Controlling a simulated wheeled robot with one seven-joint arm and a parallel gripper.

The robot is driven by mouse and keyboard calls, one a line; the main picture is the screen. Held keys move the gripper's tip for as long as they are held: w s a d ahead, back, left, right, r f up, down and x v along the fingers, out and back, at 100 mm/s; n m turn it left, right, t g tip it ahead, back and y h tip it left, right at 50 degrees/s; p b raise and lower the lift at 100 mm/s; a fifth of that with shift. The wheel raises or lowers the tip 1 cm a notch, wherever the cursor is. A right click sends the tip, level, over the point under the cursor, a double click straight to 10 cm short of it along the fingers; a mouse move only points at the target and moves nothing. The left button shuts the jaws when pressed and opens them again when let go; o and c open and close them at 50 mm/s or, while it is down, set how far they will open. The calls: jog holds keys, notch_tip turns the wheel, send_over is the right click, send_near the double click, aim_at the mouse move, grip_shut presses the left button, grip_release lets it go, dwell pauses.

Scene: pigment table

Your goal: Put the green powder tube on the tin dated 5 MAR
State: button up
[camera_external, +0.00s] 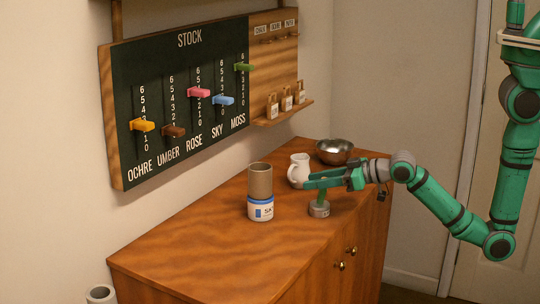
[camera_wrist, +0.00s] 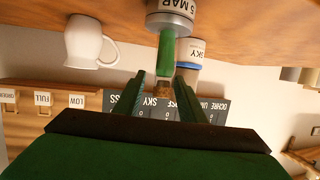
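The green powder tube (camera_external: 319,195) stands upright on a small grey tin (camera_external: 319,209), its base appearing to meet the lid. In the wrist view, which is upside down, the green tube (camera_wrist: 166,55) has a cork end and the tin (camera_wrist: 170,20) bears a label ending "5 MAR". My gripper (camera_external: 312,182) reaches in level from the right at the height of the tube's top. In the wrist view my gripper (camera_wrist: 162,80) has its fingers apart, one each side of the tube's corked end, with visible gaps.
A white jar labelled SKY (camera_external: 261,211) carrying a brown cylinder (camera_external: 260,180) stands left of the tin. A white jug (camera_external: 298,170) and metal bowl (camera_external: 334,151) stand behind. A STOCK board (camera_external: 185,110) hangs on the wall. The cabinet top's (camera_external: 190,248) near left is clear.

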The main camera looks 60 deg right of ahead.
jog(key=s+d+f+h, duration=0.1)
jog(key=s+d+f, duration=0.4)
jog(key=s, duration=0.5)
jog(key=s+d+f, duration=0.4)
jog(key=s+d, duration=0.1)
jog(key=s, duration=0.5)
jog(key=s+d+m+h, duration=0.1)
jog(key=s+d, duration=0.1)
jog(key=s, duration=0.6)
jog(key=s+d+r+m+t, duration=0.1)
jog(key=s+d, duration=0.2)
jog(key=s, duration=0.5)
jog(key=shift+s+d+r+h, duration=0.2)
jog(key=shift+d+h, duration=0.15)
jog(key=shift+h, duration=0.05)
